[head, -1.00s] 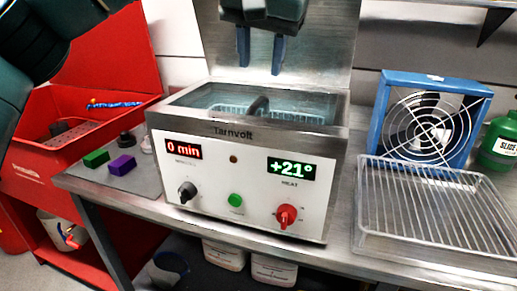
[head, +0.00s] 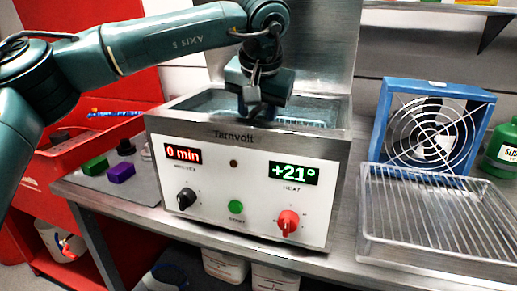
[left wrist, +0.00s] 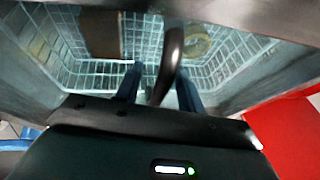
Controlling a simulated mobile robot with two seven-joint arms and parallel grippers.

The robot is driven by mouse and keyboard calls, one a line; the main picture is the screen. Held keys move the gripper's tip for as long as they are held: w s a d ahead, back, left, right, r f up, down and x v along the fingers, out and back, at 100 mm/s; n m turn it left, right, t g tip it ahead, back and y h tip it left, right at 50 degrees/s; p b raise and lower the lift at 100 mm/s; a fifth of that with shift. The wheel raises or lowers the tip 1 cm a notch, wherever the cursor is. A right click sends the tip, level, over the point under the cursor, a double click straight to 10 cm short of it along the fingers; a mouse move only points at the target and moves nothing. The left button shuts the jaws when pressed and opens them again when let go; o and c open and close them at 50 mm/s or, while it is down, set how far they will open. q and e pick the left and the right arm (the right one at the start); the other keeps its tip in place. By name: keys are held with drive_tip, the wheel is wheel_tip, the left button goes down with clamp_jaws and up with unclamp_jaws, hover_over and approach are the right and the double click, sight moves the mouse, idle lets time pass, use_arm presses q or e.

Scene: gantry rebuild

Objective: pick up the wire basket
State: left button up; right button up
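The wire basket (left wrist: 228,62) sits down inside the tank of the Tarnvolt machine (head: 240,185); in the head view only a strip of its mesh (head: 314,124) shows. Its dark curved handle (left wrist: 170,62) rises toward the left wrist camera. My left gripper (head: 258,112) is over the tank, pointing down. In the left wrist view its blue fingers (left wrist: 158,92) stand apart, one on each side of the handle, with a visible gap on the left side. A brown piece (left wrist: 100,34) and a round yellowish part (left wrist: 197,42) show in the basket. My right gripper is not in view.
A wire rack on a clear tray (head: 440,215) stands right of the machine, with a blue fan (head: 432,125) and green jug (head: 500,148) behind. The tank's metal rim surrounds the basket.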

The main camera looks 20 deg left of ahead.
use_arm(q)
drive_tip(key=shift+f, duration=0.25)
drive_tip(key=shift+c, duration=0.5)
clamp_jaws()
drive_tip(key=shift+r, duration=0.15)
